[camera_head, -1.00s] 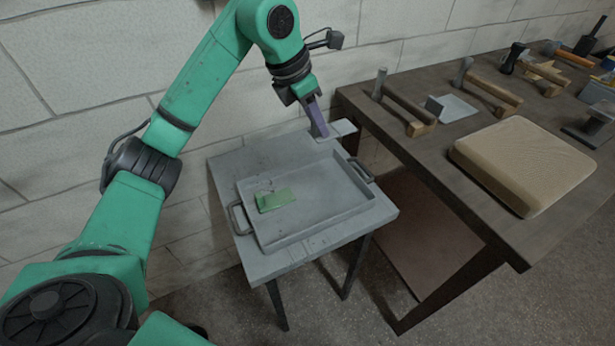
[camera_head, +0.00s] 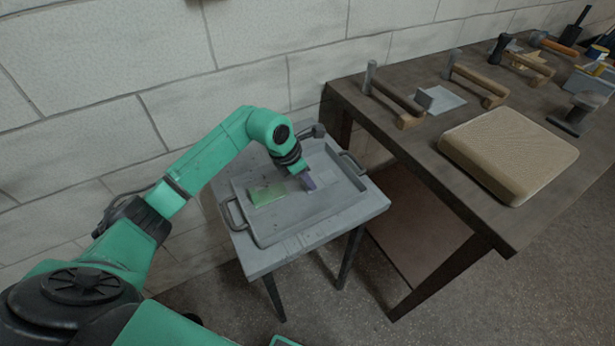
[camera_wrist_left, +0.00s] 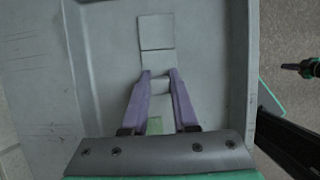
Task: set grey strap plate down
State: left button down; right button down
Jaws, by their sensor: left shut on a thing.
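My left gripper (camera_head: 308,184) is low over the grey tray (camera_head: 268,238). Its purple fingers show in the left wrist view (camera_wrist_left: 159,75). They are shut on the grey strap plate (camera_wrist_left: 156,32), a flat pale strip that reaches out past the fingertips. In the head view the plate (camera_head: 325,171) blends with the tray floor. I cannot tell whether it touches the floor. A green plate (camera_head: 267,194) lies in the tray left of the gripper. What seems to be my right gripper (camera_wrist_left: 287,67) shows small at the wrist view's right edge, its jaws unclear.
The tray with two handles stands on a small grey table (camera_head: 258,265) by the wall. The tray's front part is clear.

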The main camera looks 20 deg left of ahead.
pick_arm(q)
jog(key=c, duration=0.7)
grip_release()
pick_arm(e)
jog(key=shift+s+a+f, duration=0.15)
jog(key=shift+s+a, duration=0.1)
jog(key=shift+s, duration=0.1)
pick_arm(q)
jog(key=shift+r, duration=0.2)
jog(key=b+v, duration=0.1)
jog(key=v, duration=1)
jog(key=shift+s+a+r, duration=0.15)
jog(key=shift+s+r, duration=0.05)
jog(key=shift+r, duration=0.15)
pick_arm(e)
jog(key=shift+d+f, duration=0.25)
jog(key=shift+f, duration=0.2)
